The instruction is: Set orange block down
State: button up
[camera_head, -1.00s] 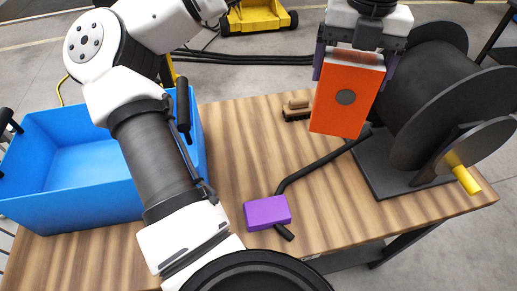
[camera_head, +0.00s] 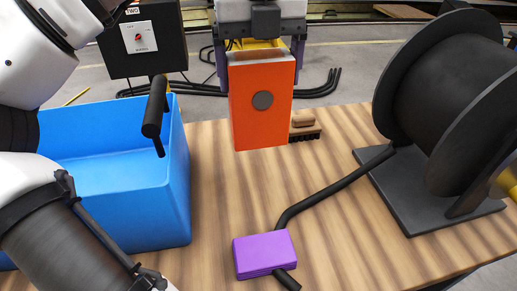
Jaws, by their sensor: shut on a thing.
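The orange block (camera_head: 262,118) is a tall flat slab with a dark round spot on its front face. My gripper (camera_head: 263,60) is shut on its upper part, with a finger at each side. The block hangs upright and appears to be above the wooden table (camera_head: 225,215), near its far edge. Its lower edge covers part of the table behind it, so the exact gap beneath it cannot be told.
A blue bin (camera_head: 110,190) stands at the left. A brush (camera_head: 304,127) lies just behind the block's right side. A black cable (camera_head: 335,187) runs from a large reel (camera_head: 440,100) at right to a purple block (camera_head: 264,254) in front. Bare table lies between bin and cable.

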aim_at(260, 138)
notch_tip(260, 138, down, 13)
jog(key=shift+r+b, duration=0.15)
jog(key=shift+b, duration=0.25)
jog(key=o, duration=1.5)
jog(key=shift+o, duration=0.2)
notch_tip(260, 138, up, 12)
jog(key=shift+p, duration=0.5)
